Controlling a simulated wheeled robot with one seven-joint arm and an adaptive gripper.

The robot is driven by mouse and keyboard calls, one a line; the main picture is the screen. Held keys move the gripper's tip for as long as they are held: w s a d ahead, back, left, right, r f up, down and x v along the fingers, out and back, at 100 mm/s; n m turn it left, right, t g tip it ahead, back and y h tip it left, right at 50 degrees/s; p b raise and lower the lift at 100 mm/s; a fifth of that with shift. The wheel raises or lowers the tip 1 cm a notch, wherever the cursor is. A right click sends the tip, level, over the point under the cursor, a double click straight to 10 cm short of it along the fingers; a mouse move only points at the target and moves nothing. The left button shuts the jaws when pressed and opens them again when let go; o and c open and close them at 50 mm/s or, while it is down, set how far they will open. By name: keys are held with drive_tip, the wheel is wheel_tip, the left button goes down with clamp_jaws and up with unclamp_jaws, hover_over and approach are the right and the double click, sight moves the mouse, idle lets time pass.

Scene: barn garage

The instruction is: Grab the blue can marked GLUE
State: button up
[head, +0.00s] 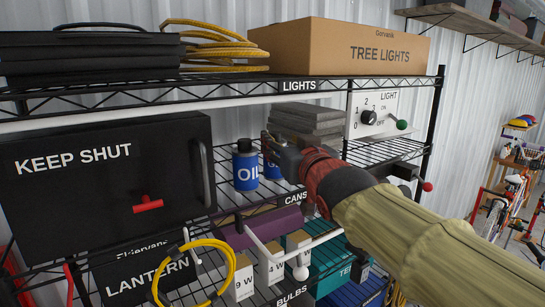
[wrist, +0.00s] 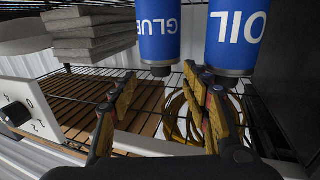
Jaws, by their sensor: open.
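The blue GLUE can (wrist: 158,35) shows upside down in the wrist view, with its dark cap toward the bottom of the picture. In the head view the GLUE can (head: 270,166) is mostly hidden behind my gripper (head: 277,147). A blue can marked OIL (head: 245,172) stands just to its left on the CANS shelf; in the wrist view the OIL can (wrist: 236,38) is on the right. My gripper (wrist: 163,76) is open and empty. In the wrist view the GLUE can lies ahead, roughly in line with the gap between the fingers.
Grey slabs (head: 306,118) are stacked behind my gripper. A light switch panel (head: 373,114) hangs at the right. A black KEEP SHUT box (head: 85,190) is left of the cans. The LIGHTS shelf (head: 240,87) runs above, bearing a TREE LIGHTS box (head: 345,47).

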sight(277, 138)
drive_tip(key=p+x, duration=0.1)
drive_tip(key=x, duration=0.5)
drive_tip(key=shift+a+f, duration=0.1)
drive_tip(key=shift+c, duration=1)
drive_tip(key=shift+s, duration=0.1)
clamp_jaws()
